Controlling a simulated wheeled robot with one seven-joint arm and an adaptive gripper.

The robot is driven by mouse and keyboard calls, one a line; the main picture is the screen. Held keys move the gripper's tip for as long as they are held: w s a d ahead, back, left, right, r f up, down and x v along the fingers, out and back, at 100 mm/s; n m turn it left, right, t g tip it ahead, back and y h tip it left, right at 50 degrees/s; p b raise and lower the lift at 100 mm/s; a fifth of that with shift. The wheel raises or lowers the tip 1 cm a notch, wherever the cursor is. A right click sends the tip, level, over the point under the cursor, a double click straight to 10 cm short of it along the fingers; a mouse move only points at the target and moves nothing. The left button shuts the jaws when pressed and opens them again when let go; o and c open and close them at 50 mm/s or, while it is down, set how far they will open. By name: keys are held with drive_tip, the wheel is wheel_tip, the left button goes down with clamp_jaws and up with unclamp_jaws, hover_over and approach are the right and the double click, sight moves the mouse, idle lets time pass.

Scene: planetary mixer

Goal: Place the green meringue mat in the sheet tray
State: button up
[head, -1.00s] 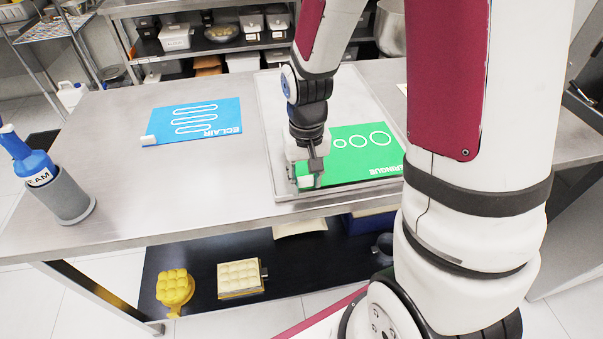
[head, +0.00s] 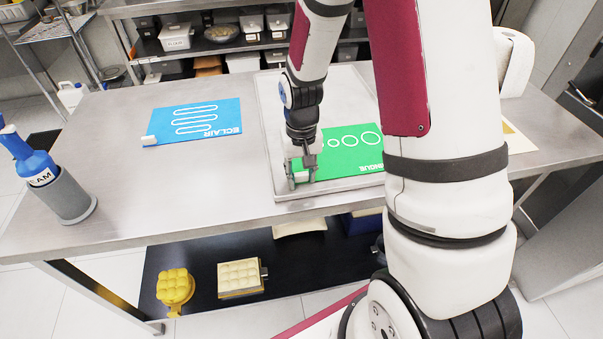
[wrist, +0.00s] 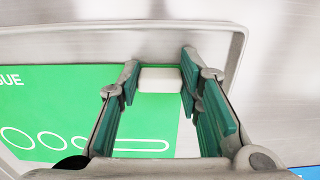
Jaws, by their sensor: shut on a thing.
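The green meringue mat (head: 335,165) lies over the floor of the sheet tray (head: 268,110), toward its front; it also shows in the wrist view (wrist: 60,105). My gripper (head: 303,177) is shut on the mat's white block-like tab (wrist: 160,79), at the mat's front left corner in the head view. In the wrist view the tab sits between the green-padded fingers (wrist: 160,85), just inside the tray rim (wrist: 120,27). My arm hides the mat's right end and the tray's right side in the head view. I cannot tell whether the mat lies fully flat.
A blue eclair mat (head: 190,122) with a white tab lies on the steel table (head: 150,190) to the left of the tray. A blue-topped bottle in a grey holder (head: 66,195) stands at the table's left. The table between them is clear. A lower shelf holds moulds.

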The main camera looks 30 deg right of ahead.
drive_tip(key=o, duration=1.2)
wheel_tip(320, 180, up, 12)
drive_tip(key=s+a+r+n+t, duration=0.1)
drive_tip(key=s+a+r+t, duration=0.1)
drive_tip(key=s+r, duration=0.6)
drive_tip(key=s+a+r+n+t, duration=0.2)
drive_tip(key=s+a+r+t, duration=0.1)
drive_tip(key=s+r, duration=0.4)
drive_tip(key=shift+s+r, duration=0.35)
drive_tip(key=shift+s, duration=1.15)
